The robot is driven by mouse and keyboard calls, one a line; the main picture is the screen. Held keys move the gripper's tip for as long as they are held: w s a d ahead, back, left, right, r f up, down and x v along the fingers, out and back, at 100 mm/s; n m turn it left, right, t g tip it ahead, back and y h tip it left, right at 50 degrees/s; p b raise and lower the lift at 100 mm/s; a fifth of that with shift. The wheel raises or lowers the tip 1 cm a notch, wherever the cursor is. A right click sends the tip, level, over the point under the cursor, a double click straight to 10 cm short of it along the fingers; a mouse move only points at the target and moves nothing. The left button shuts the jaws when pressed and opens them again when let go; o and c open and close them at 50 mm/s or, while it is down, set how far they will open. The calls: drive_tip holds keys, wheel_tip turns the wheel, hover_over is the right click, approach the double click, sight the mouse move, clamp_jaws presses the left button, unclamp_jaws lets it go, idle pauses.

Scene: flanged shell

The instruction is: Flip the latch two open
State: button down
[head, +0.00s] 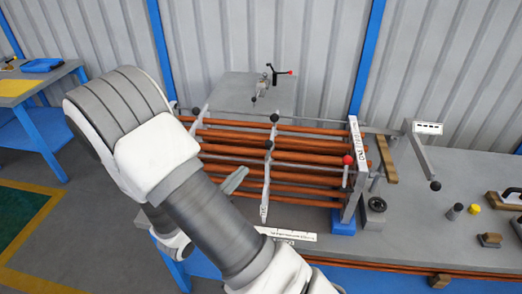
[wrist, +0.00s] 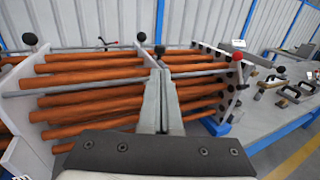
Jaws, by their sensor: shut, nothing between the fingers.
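A rack of copper-coloured tubes (head: 300,172) runs between upright grey plates on the bench; it also fills the wrist view (wrist: 85,82). Levers with black knobs stand along it, one at the middle plate (head: 274,118) and one at the left plate (head: 196,111). A red-knobbed lever (head: 347,160) is at the right end plate and shows in the wrist view (wrist: 237,58). I cannot tell which is latch two. My gripper (wrist: 160,78) is shut and empty, its fingers pointing at the tubes near the middle plate. In the head view my arm hides the rack's left end.
A long lever with a black knob (head: 435,186) sticks out at the right, near a labelled block (head: 428,128). A clamp (head: 265,82) stands on a grey block behind the tubes. Small parts, including a yellow cap (head: 473,209), lie on the bench at the right. A blue table stands far left.

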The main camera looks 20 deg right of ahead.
sight(267, 145)
drive_tip(key=p+x, duration=0.2)
drive_tip(key=x, duration=0.8)
drive_tip(key=shift+w+d, duration=0.2)
drive_tip(key=shift+d, duration=0.2)
drive_tip(key=w+d, duration=0.1)
drive_tip(key=w+b, duration=0.1)
drive_tip(key=w, duration=0.1)
drive_tip(key=shift+d+r, duration=0.1)
drive_tip(key=shift+d, duration=0.3)
